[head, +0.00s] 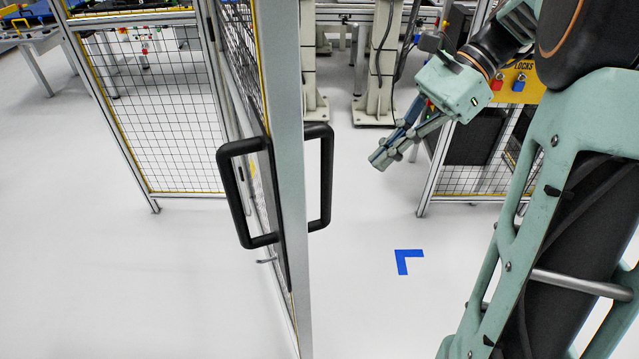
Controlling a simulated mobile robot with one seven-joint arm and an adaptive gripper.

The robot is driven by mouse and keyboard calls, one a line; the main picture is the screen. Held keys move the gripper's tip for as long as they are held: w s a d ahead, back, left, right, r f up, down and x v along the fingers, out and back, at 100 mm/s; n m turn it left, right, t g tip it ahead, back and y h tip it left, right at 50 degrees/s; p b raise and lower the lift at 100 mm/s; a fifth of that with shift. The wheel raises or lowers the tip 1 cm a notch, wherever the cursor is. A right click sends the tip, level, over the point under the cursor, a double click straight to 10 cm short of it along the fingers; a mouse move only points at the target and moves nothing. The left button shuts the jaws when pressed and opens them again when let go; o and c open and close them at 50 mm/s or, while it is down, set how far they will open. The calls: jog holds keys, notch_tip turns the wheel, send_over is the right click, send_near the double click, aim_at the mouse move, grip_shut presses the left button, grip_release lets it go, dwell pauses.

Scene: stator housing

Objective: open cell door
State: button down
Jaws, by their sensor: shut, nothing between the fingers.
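The cell door (289,190) is a tall, narrow-looking grey-framed mesh panel seen nearly edge-on, swung out toward me from the fence. A black handle (229,195) sticks out on its left side and a second black handle (327,178) on its right side. My gripper (379,160) is in the opening to the right of the door, pointing down and left, with its fingers together and empty. It appears apart from the right handle, with a visible gap between them. My arm fills the right side of the view.
Mesh fence panels stand at left (160,120) and right (480,180) of the opening. A yellow lock board (515,82) hangs on the right fence. Pale machine columns (380,60) stand inside. A blue corner mark (408,260) lies on the clear white floor.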

aim_at(324, 201)
jog(key=x, duration=0.4)
jog(key=a+r+x, duration=0.1)
jog(key=x, duration=0.3)
jog(key=s+r+x, duration=0.1)
jog(key=x, duration=0.3)
jog(key=shift+a+f+b, duration=0.1)
jog(key=shift+a+b, duration=0.2)
jog(key=shift+a, duration=0.25)
jog(key=shift+s+a, duration=0.15)
jog(key=shift+a, duration=0.2)
jog(key=s+a, duration=0.3)
jog(key=a, duration=0.6)
jog(key=s+a+p, duration=0.1)
jog(key=s+a, duration=0.1)
jog(key=a, duration=0.7)
jog(key=shift+s, duration=0.4)
